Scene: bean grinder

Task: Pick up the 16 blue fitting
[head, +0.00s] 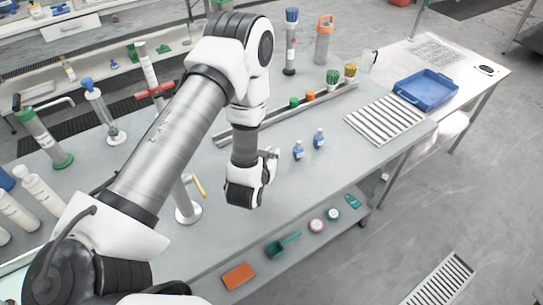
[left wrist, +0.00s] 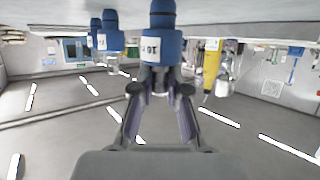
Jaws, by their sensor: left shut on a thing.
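My left gripper (head: 270,160) is low over the grey bench in the head view, and its arm blocks part of the scene. In the left wrist view, which is upside down, its fingers (left wrist: 160,91) are shut around the narrow silver end of a blue fitting with a white label (left wrist: 160,47). I cannot read the label surely. In the head view the held fitting is hidden by the gripper. Two other blue fittings stand upright on the bench to the right, a nearer one (head: 298,151) and a farther one (head: 319,139). They are apart from the gripper.
A silver post stand (head: 187,212) with a yellow piece is left of the gripper. A long rail (head: 230,137) lies behind it. A slatted rack (head: 384,119) and a blue tray (head: 427,89) are at the right. The bench in front is clear.

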